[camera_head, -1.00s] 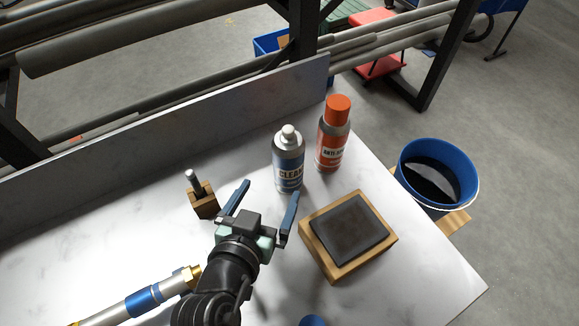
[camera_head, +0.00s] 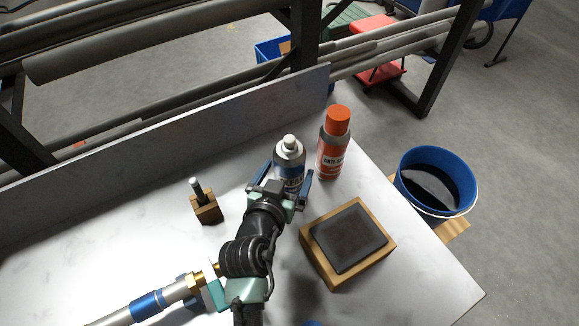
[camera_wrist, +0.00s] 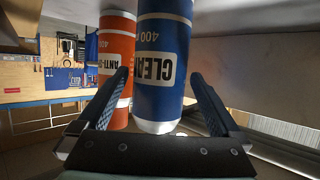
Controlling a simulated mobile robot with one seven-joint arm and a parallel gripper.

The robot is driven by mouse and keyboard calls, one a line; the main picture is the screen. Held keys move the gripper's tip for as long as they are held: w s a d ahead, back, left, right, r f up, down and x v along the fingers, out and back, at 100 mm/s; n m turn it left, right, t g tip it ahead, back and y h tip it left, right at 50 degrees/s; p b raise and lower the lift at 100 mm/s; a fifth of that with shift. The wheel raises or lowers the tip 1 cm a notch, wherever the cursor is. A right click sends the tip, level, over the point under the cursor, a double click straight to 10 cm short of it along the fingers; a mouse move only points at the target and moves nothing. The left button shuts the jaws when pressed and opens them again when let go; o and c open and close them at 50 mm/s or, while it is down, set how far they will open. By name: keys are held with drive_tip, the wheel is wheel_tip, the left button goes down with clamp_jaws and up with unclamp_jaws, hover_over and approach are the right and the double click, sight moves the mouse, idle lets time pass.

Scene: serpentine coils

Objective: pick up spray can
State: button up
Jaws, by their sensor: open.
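Two spray cans stand upright on the marble table. The nearer one is a blue and silver can (camera_head: 289,158) with a white cap. The other is an orange and grey can (camera_head: 334,143) with an orange cap, to its right. My gripper (camera_head: 288,178) is open, its blue fingers on either side of the blue can, whose lower part is hidden behind my wrist. In the wrist view, the blue can (camera_wrist: 161,70) lies between and beyond the fingertips. The orange can (camera_wrist: 115,45) shows behind it, past the left finger. I cannot tell whether either finger touches the blue can.
A wooden block with a dark slab (camera_head: 350,237) sits right of my arm. A small wooden holder (camera_head: 207,209) stands to the left. A metal tube with a blue band (camera_head: 147,305) lies at front left. A blue bucket (camera_head: 403,165) is beyond the table's right edge.

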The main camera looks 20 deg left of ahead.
drive_tip(key=shift+x, duration=1.3)
clamp_jaws()
drive_tip(key=shift+r, duration=0.15)
